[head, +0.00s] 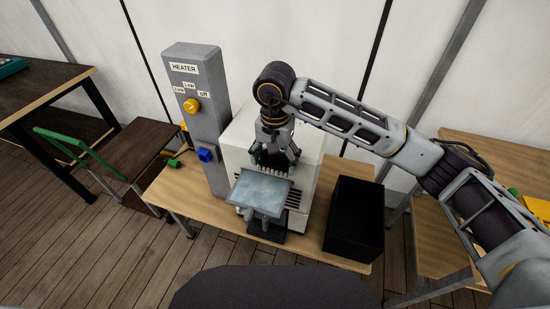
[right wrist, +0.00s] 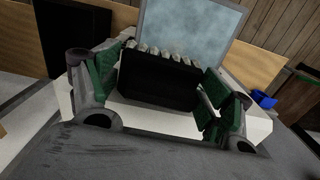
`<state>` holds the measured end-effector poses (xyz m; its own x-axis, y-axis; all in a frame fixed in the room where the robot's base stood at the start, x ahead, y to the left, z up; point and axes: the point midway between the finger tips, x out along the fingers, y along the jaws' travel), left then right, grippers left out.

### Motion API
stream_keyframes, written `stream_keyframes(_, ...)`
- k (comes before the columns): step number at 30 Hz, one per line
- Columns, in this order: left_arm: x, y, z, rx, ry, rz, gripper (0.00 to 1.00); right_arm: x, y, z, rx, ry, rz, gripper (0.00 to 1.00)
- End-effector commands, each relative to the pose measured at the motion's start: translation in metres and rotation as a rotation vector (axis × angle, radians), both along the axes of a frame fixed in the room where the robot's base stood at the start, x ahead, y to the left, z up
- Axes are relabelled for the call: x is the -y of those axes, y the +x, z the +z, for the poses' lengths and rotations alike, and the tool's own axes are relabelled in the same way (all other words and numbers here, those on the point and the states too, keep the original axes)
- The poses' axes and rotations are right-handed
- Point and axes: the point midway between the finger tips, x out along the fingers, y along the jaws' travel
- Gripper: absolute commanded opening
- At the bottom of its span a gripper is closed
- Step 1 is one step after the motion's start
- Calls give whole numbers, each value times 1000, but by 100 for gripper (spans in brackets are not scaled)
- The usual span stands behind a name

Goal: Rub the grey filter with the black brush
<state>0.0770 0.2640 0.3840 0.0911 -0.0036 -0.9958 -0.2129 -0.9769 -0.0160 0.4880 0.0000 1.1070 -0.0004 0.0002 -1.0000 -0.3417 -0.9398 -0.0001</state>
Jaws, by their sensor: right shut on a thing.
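The grey filter (head: 260,194) is a flat, pale blue-grey panel, tilted on a black stand in front of the white machine. It also shows at the top of the right wrist view (right wrist: 192,32). My right gripper (head: 275,160) is above the filter's far edge, shut on the black brush (right wrist: 160,80). The brush sits between the green finger pads, its pale bristle tufts facing the filter. The tufts overlap the filter's edge in the right wrist view; I cannot tell whether they touch it. My left gripper is not in view.
A grey heater post (head: 195,120) with a yellow knob and blue part stands left of the white machine (head: 240,140). A black box (head: 355,220) stands to the right on the wooden table (head: 175,190).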

Motion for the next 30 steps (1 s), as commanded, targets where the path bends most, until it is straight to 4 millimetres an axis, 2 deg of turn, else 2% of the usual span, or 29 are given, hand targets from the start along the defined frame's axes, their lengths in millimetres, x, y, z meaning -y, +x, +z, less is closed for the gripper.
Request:
stream_keyframes(14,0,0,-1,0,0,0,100,0,0,-7,0,0,0,56)
stream_keyframes(30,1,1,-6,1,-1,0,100,0,0,-44,-1,-1,-1,56)
